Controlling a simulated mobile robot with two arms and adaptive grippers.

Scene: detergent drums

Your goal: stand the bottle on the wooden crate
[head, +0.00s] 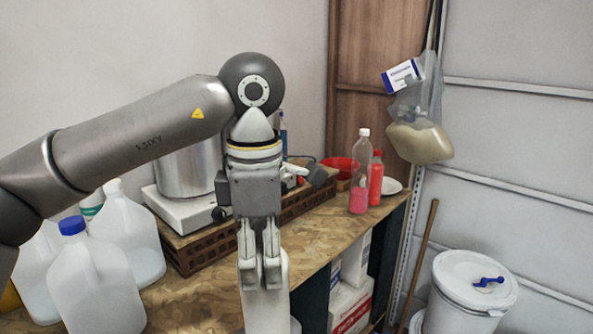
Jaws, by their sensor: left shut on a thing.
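My left gripper (261,276) points straight down in the middle of the head view. It is shut on a white bottle (266,312), whose lower end runs out of the bottom of the picture. The fingers hide part of the bottle's top. The bottle shows in front of the bench edge. The brown wooden crate (190,257) lies on the bench behind the gripper, low and slatted. A hot plate with a large metal pot stands on its left part. My gripper hides the crate's middle. My right gripper is not in view.
Several translucent jugs (95,290) crowd the bench at left. The hot plate (182,212) carries the pot (188,172). A clear bottle with pink liquid (359,175), a red bottle (376,180) and a red bowl (340,167) stand at right. A white bucket (465,295) is beyond the bench.

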